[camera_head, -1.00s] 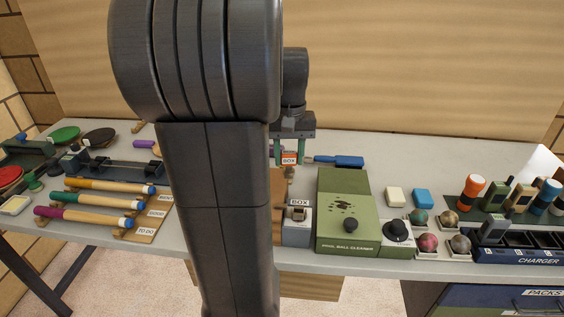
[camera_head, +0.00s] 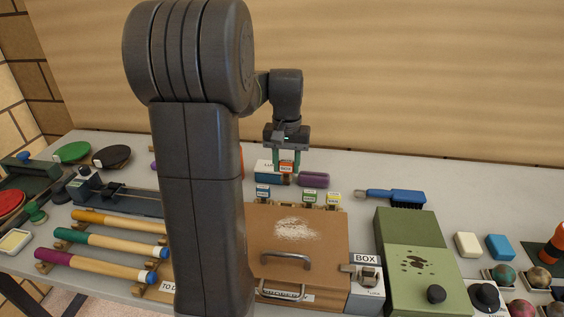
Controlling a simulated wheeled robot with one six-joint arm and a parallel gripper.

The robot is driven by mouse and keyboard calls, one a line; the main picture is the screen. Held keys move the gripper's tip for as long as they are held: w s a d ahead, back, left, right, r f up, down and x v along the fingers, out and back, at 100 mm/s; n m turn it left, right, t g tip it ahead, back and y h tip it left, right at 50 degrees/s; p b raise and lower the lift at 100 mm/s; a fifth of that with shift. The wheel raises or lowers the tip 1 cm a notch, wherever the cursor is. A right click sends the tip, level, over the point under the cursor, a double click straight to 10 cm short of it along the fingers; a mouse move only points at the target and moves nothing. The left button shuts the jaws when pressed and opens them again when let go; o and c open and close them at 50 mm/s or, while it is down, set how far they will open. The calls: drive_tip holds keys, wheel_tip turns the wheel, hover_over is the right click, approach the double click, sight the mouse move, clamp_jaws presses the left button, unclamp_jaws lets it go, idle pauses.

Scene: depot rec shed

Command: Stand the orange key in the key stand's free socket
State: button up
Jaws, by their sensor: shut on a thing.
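My gripper (camera_head: 286,160) has its two teal fingers closed on the orange key (camera_head: 286,167), whose tag is orange and white. It holds the key upright above the back of the bench. The key stand (camera_head: 322,208) is a low wooden strip behind the brown lidded box. Blue (camera_head: 263,191), green (camera_head: 309,195) and yellow (camera_head: 333,198) tagged keys stand in it. A gap shows between the blue and green keys, below the held key in the picture. The socket there is too small to make out. The orange key appears apart from the stand.
The brown box (camera_head: 330,245) with a metal handle is in front of the stand. A white-and-dark object (camera_head: 267,170) and a purple roll (camera_head: 314,180) lie behind it. A blue brush (camera_head: 395,196) is right; a green ball cleaner (camera_head: 395,225) stands front right.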

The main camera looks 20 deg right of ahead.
sight(286, 177)
drive_tip(key=shift+f+b, duration=2.3)
drive_tip(key=shift+f, duration=0.45)
drive_tip(key=shift+f+b, duration=0.3)
drive_tip(key=shift+f, duration=0.45)
drive_tip(key=shift+f, duration=1.25)
drive_tip(key=o, duration=1.1)
drive_tip(key=shift+c, duration=0.2)
drive_tip(key=shift+r, duration=0.1)
